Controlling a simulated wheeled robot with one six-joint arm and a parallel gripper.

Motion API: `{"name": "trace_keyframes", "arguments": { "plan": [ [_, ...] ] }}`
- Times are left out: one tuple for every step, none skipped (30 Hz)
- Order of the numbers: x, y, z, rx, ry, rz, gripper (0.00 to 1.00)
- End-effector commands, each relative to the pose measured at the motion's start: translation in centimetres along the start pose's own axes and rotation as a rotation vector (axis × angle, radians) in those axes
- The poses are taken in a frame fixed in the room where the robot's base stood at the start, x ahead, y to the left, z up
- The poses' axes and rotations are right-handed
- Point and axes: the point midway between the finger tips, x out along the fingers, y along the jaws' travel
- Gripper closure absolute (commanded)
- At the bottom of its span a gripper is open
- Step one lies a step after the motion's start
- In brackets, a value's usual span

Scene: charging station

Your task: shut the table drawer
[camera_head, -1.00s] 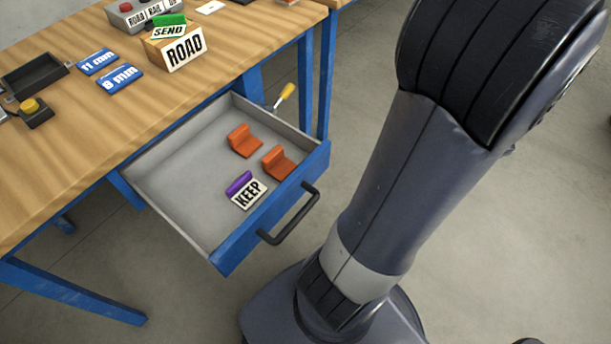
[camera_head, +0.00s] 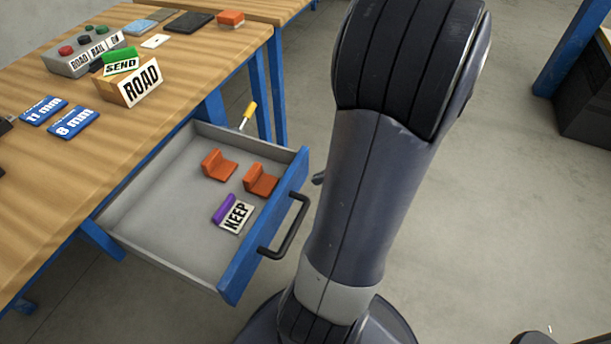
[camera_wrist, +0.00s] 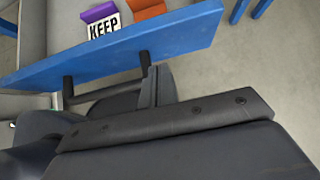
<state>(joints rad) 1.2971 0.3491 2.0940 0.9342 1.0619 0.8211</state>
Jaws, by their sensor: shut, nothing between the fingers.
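The table drawer (camera_head: 165,238) stands pulled out from under the workbench, with a blue front (camera_head: 265,225) and a black bar handle (camera_head: 290,235). Inside lie two orange blocks (camera_head: 219,165) and a purple piece with a KEEP label (camera_head: 235,217). In the wrist view, the blue front (camera_wrist: 120,55) crosses the upper part and the handle (camera_wrist: 100,92) sticks out toward me. My gripper (camera_wrist: 158,82) is shut and empty, close to the handle's right end; I cannot tell whether they touch. In the head view my arm mostly hides the gripper.
The wooden workbench (camera_head: 45,180) carries a ROAD box (camera_head: 130,88), blue number plates (camera_head: 73,122) and a button box (camera_head: 88,55). A yellow-handled tool (camera_head: 248,115) is just behind the drawer. A blue-legged bench with a dark box (camera_head: 590,115) stands far right.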

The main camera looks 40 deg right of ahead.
Motion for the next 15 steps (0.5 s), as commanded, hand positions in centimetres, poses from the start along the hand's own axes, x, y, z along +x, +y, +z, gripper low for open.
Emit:
{"name": "trace_keyframes", "arguments": {
  "plan": [
    [1.0,0.1,0.1,-0.004,0.001,0.005,1.0],
    [1.2,0.1,0.6,-0.006,0.0,0.003,1.0],
    [1.5,0.0,0.9,-0.006,0.001,0.002,1.0],
    [1.7,0.0,1.2,-0.005,0.001,0.002,1.0],
    [1.9,0.1,1.4,-0.005,0.001,0.002,1.0],
    [2.2,0.1,1.7,-0.005,0.001,0.002,1.0],
    [2.4,0.0,1.9,-0.005,0.0,0.002,1.0],
    [2.5,0.0,2.1,-0.004,0.0,0.001,1.0],
    [2.7,0.0,2.3,-0.003,0.0,0.001,1.0],
    [2.8,0.0,2.4,-0.003,0.001,0.0,1.0],
    [2.9,0.0,2.5,-0.002,0.001,0.0,1.0],
    [3.0,0.0,2.6,-0.003,0.001,0.0,1.0],
    [3.1,0.0,2.7,-0.003,0.001,0.0,1.0],
    [3.1,0.0,2.8,-0.003,0.001,0.0,1.0],
    [3.2,0.0,2.8,-0.002,0.001,0.0,1.0]
  ]
}}
